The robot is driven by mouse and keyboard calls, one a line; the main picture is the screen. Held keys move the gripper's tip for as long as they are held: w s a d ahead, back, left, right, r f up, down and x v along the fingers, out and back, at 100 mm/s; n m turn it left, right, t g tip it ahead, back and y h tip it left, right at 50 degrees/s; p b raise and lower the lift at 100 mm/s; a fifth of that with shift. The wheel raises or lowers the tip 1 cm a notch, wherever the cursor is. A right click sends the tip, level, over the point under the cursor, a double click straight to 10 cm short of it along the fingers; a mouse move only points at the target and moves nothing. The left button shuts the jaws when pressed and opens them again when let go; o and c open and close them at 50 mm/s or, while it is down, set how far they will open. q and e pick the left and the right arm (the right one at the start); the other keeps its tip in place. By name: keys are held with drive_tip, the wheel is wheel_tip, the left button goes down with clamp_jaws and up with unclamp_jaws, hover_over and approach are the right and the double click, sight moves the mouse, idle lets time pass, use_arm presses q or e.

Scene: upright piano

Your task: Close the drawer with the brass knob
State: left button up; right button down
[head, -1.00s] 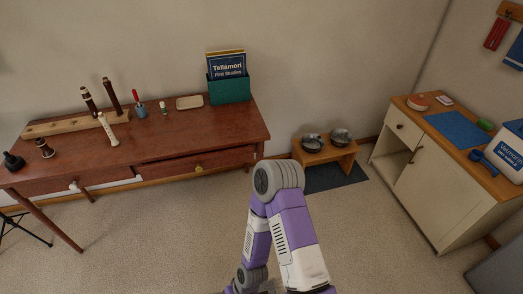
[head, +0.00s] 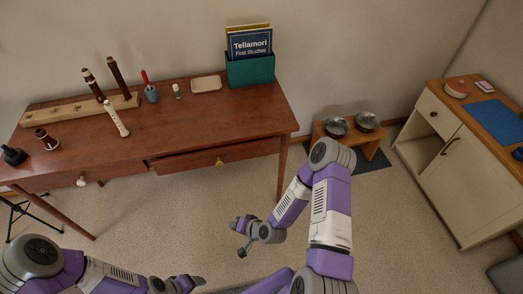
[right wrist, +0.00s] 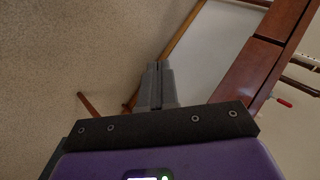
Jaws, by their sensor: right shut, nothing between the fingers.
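The drawer with the brass knob (head: 220,162) is in the right half of the red-brown desk's front in the head view. Its front (head: 190,164) stands out a little from the desk, so it is partly open. My right gripper (head: 242,238) is low over the carpet in front of the desk, apart from the drawer. Its closed fingers also show in the right wrist view (right wrist: 157,84), with nothing between them. My left gripper (head: 197,281) is at the bottom edge of the head view, and its fingers are too unclear to read.
A second drawer with a pale knob (head: 81,181) is at the desk's left. The desktop (head: 190,120) holds a wooden rack (head: 60,112), woodwind parts and a green book box (head: 250,70). A bowl stand (head: 370,146) and a cream cabinet (head: 455,165) stand right. Carpet before the desk is open.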

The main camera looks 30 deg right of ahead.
drive_tip(key=w+d+r+m+t+h, duration=0.3)
drive_tip(key=w+d+m+t, duration=0.25)
drive_tip(key=d, duration=0.25)
drive_tip(key=m+t+h, duration=0.4)
drive_tip(key=m+h, duration=0.3)
approach(262, 145)
use_arm(q)
wheel_tip(262, 145, down, 5)
drive_tip(key=b, duration=0.4)
drive_tip(key=shift+r, duration=0.15)
use_arm(e)
drive_tip(key=x, duration=0.7)
use_arm(q)
drive_tip(key=shift+w, duration=0.15)
use_arm(e)
drive_tip(key=shift+s+d, duration=0.1)
